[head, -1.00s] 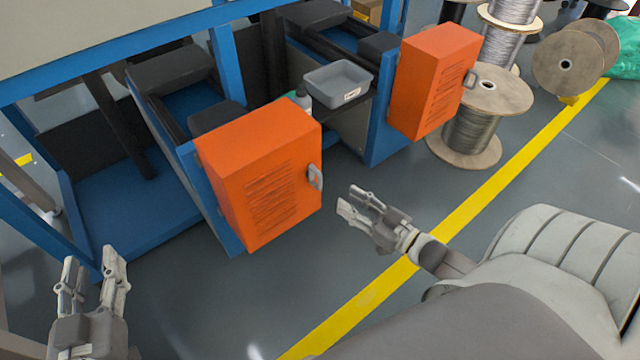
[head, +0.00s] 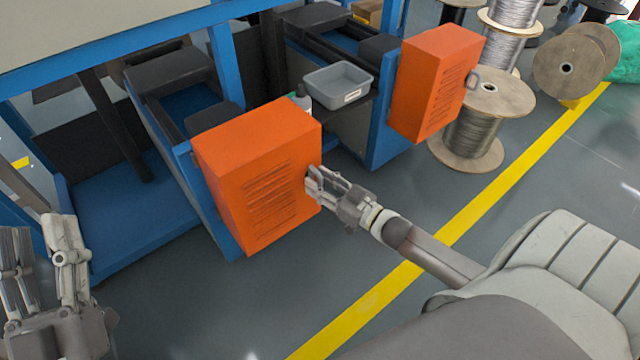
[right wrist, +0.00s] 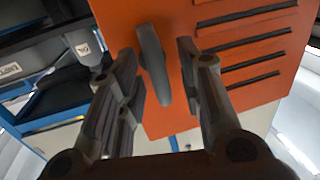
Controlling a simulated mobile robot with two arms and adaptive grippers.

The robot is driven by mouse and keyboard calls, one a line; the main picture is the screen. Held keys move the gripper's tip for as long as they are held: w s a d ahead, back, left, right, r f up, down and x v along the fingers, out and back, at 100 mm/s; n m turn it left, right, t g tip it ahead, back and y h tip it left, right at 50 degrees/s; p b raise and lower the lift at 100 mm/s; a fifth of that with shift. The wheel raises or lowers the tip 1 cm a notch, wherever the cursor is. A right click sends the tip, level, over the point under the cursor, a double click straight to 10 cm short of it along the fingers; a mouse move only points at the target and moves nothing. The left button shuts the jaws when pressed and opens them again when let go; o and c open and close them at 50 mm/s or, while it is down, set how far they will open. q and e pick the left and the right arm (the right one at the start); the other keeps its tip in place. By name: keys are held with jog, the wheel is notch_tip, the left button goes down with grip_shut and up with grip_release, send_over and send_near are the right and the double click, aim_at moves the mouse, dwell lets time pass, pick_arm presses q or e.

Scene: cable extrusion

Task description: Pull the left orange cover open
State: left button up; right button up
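The left orange cover (head: 255,180) is a box-shaped housing with slots on its front, and it looks closed on the blue frame. My right gripper (head: 314,184) is at its right edge in the head view and hides the handle there. In the right wrist view the grey handle (right wrist: 153,62) stands between the two open fingers of the right gripper (right wrist: 160,85); I see a gap on the finger sides. My left gripper (head: 40,245) is at the lower left, fingers apart, empty and away from the cover.
A second orange cover (head: 432,85) is to the right, with a grey bin (head: 338,84) and a white bottle (head: 302,97) between the two. Wire spools (head: 475,120) stand beyond it. Grey floor with a yellow line (head: 470,220) is free in front.

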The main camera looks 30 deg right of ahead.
jog(key=shift+w+a, duration=0.1)
jog(key=shift+w, duration=0.1)
jog(key=shift+c, duration=0.4)
grip_shut()
